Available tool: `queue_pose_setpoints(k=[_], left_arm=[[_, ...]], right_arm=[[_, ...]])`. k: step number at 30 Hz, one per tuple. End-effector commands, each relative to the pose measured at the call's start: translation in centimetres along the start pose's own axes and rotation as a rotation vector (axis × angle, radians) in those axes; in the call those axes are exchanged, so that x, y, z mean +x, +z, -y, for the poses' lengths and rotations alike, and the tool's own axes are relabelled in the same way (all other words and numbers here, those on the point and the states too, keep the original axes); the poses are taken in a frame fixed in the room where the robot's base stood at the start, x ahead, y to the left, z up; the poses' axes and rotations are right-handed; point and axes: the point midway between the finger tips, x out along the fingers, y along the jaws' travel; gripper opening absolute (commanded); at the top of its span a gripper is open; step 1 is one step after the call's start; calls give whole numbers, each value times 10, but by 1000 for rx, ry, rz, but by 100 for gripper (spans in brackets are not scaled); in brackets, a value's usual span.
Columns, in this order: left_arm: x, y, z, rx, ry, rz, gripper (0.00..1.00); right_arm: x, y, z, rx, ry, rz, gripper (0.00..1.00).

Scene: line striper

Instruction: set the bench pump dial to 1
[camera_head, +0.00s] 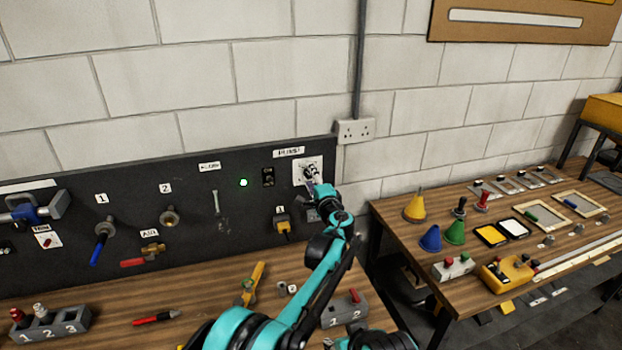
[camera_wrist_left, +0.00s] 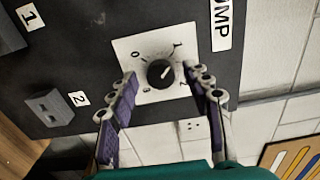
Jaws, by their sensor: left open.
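The bench pump dial (camera_wrist_left: 160,73) is a round black knob on a white square plate (camera_wrist_left: 122,46) with numbers around it, beside a "PUMP" label (camera_wrist_left: 222,22). In the left wrist view, a pale mark on the knob points to the upper right, roughly toward the 1; its exact setting is hard to tell. My left gripper (camera_wrist_left: 161,78) is open, with one purple-padded finger on each side of the knob and gaps between. In the head view, the plate (camera_head: 300,165) sits at the board's right end, and my left gripper (camera_head: 312,182) partly covers the dial.
The dark board (camera_head: 120,195) also holds a green light (camera_head: 243,183), a black switch (camera_head: 267,177) and a yellow plug (camera_head: 283,222). A wall socket (camera_head: 355,130) is just right of the board. Tools lie on the bench below. A second table (camera_head: 400,212) stands right.

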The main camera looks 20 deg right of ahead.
Motion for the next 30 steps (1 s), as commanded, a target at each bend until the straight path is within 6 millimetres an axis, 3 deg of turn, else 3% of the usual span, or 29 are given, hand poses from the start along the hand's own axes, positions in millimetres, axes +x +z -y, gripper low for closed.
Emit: queue_pose_setpoints(k=[16, 21, 30], left_arm=[[-102, -1, 0, 0, 0, -3, 49], [-116, -1, 0, 0, 0, -2, 49], [-118, -1, 0, 0, 0, -1, 49]], right_arm=[[0, 0, 0, 0, 0, 0, 40], [0, 0, 0, 0, 0, 0, 40], [0, 0, 0, 0, 0, 0, 40]])
